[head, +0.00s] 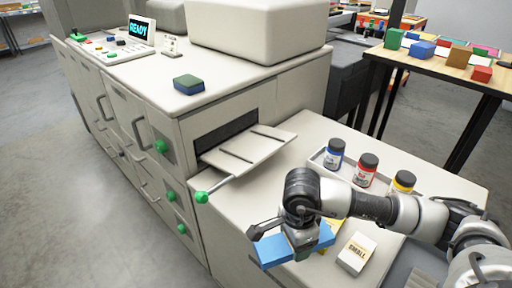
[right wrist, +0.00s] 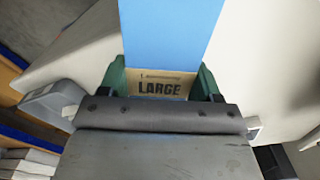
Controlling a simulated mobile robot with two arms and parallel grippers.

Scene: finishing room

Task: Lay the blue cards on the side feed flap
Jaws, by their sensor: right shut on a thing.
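The blue cards (head: 270,252) are a long blue stack, held above the front part of the low cabinet top in the head view. My right gripper (head: 303,242) is shut across the middle of the stack. In the right wrist view the blue cards (right wrist: 170,32) stick out beyond my right gripper (right wrist: 162,84), with a tan band (right wrist: 160,86) reading "LARGE" between the green fingers. The side feed flap (head: 245,149) is a pale ribbed tray sticking out of the machine's dark slot, up and left of the gripper, and looks empty. My left gripper is not in view.
A white stack marked "SMALL" (head: 357,252) lies right of the gripper. Blue, red and yellow-labelled jars (head: 367,170) stand in a tray behind. A green-knobbed lever (head: 202,197) sticks out by the flap. A blue-green block (head: 188,84) lies on the machine (head: 150,75).

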